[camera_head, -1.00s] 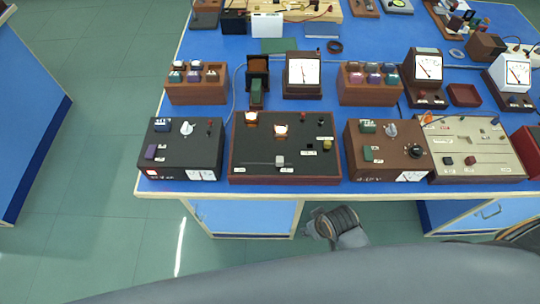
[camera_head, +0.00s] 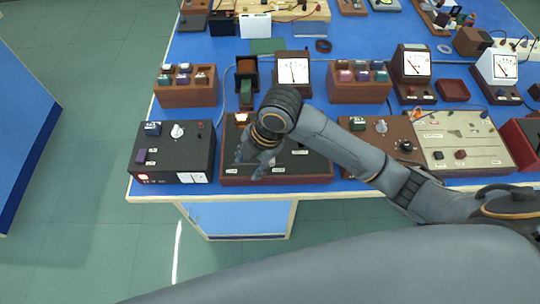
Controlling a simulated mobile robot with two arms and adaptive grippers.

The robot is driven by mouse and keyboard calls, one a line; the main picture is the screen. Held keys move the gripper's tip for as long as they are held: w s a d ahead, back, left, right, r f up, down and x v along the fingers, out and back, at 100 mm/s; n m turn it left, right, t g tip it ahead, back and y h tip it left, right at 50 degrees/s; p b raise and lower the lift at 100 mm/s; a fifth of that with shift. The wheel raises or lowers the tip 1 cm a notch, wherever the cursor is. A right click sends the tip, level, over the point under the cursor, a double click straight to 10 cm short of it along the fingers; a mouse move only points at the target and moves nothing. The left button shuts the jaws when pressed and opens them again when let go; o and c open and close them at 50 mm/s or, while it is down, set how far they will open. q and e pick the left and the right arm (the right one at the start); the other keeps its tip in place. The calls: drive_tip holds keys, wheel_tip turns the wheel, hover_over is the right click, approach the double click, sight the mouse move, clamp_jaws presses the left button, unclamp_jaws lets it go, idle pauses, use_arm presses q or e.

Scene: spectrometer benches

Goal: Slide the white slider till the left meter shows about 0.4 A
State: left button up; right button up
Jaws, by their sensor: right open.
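The dark slider board (camera_head: 315,168) with a brown rim stands at the front of the blue bench. My right arm reaches over it from the right and hides much of its middle. My right gripper (camera_head: 250,163) is open, fingers pointing down over the front left part of the board, around the slider slot. The left meter (camera_head: 293,70), a white dial in a dark wooden case, stands behind the board. Its needle points near upright; the scale is too small to read. My left gripper is not in view.
A black box (camera_head: 170,165) with knobs stands left of the board. A brown box (camera_head: 395,128) and a beige panel (camera_head: 460,135) stand to the right. Wooden holders (camera_head: 187,95) with coloured blocks and more meters (camera_head: 412,65) stand behind.

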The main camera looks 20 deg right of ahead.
drive_tip(key=w+d+r+n+g+h, duration=0.1)
drive_tip(key=w+d+r+n+h, duration=0.25)
drive_tip(key=d+r+n, duration=0.45)
use_arm(q)
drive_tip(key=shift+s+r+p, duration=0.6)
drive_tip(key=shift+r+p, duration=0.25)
drive_tip(key=shift+p, duration=0.2)
use_arm(e)
drive_tip(key=shift+n, duration=0.6)
drive_tip(key=f, duration=0.4)
drive_tip(key=a+f, duration=0.1)
drive_tip(key=f, duration=0.9)
drive_tip(key=shift+w+a+f, duration=0.1)
drive_tip(key=shift+a+f, duration=0.05)
drive_tip(key=shift+a, duration=0.05)
clamp_jaws()
